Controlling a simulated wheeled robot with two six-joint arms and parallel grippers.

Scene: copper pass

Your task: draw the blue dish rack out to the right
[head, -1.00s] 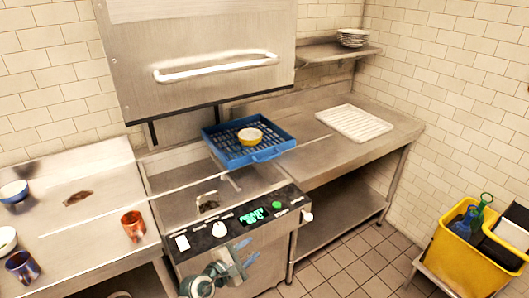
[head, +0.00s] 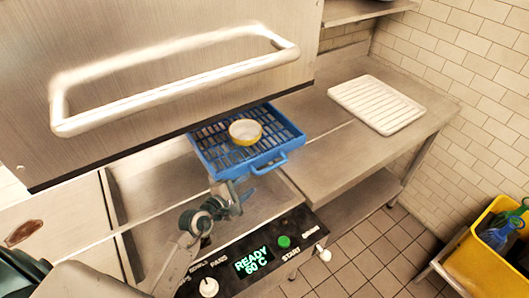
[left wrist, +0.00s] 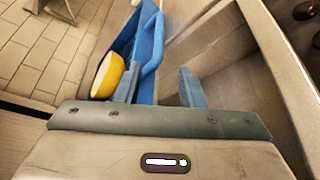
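The blue dish rack (head: 206,148) sits under the raised hood, at the machine's right side by the right counter. It holds a yellow bowl with a pale inside (head: 245,132). Its loop handle (head: 268,164) faces front. My left gripper (head: 236,196) is at the rack's near side, left of the handle in the head view. In the left wrist view, the left gripper (left wrist: 158,88) is open, its fingers apart, with a blue bar of the rack (left wrist: 151,45) close to the left finger. Contact cannot be told. The yellow bowl (left wrist: 107,75) shows beyond. My right gripper is not in view.
A white ribbed tray (head: 377,104) lies on the right steel counter (head: 325,150), with bare counter between it and the rack. The hood handle (head: 180,80) is above the rack. The control panel (head: 265,255) is below. A yellow bin (head: 490,245) stands at right.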

